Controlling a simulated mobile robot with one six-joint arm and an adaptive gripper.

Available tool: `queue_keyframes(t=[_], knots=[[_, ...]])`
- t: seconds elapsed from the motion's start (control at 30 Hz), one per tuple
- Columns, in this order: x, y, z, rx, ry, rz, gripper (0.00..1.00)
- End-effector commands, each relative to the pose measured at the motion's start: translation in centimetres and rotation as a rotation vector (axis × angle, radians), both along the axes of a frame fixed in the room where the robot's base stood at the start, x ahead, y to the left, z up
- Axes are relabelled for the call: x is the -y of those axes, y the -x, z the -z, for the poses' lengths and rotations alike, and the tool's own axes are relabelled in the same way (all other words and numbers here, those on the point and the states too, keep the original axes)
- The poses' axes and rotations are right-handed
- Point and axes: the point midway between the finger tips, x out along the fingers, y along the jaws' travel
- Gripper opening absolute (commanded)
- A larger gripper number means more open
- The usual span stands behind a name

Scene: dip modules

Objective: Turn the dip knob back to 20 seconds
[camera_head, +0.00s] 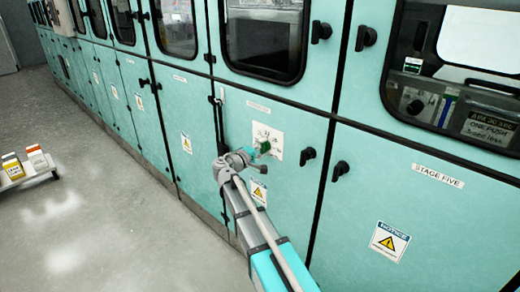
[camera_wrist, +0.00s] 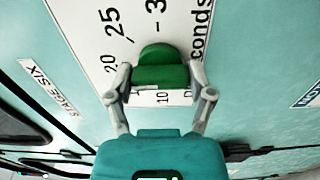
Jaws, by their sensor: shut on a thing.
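The green dip knob (camera_wrist: 162,66) sits on a white dial plate (camera_wrist: 98,32) printed with numbers. In the wrist view 20, 25 and part of a 3 show to its upper left and 10 just below it; the picture is rotated. My gripper (camera_wrist: 160,92) has one finger on each side of the knob and is shut on it. In the head view my gripper (camera_head: 253,153) reaches the knob (camera_head: 264,147) from the left, in front of the dial plate (camera_head: 276,139). The fingers and knob hide part of the scale. I cannot tell which number the knob points at.
The dial is on a teal cabinet panel in a long row. Black door handles (camera_head: 308,155) and (camera_head: 341,170) stick out to its right. A sign reading STAGE SIX (camera_wrist: 50,88) is near the dial. A small cart (camera_head: 30,176) with boxes stands left on open floor.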

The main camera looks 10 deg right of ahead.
Motion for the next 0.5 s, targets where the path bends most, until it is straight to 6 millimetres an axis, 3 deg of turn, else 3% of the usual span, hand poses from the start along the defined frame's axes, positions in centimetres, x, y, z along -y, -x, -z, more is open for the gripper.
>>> queue_keyframes(t=[0.33, 0.37, 0.5], knots=[[0.28, 0.01, -0.03, -0.003, 0.004, 0.006, 0.21], [0.28, 0.01, -0.03, -0.003, 0.004, 0.006, 0.71], [0.21, 0.01, -0.02, -0.003, 0.003, 0.004, 0.97]])
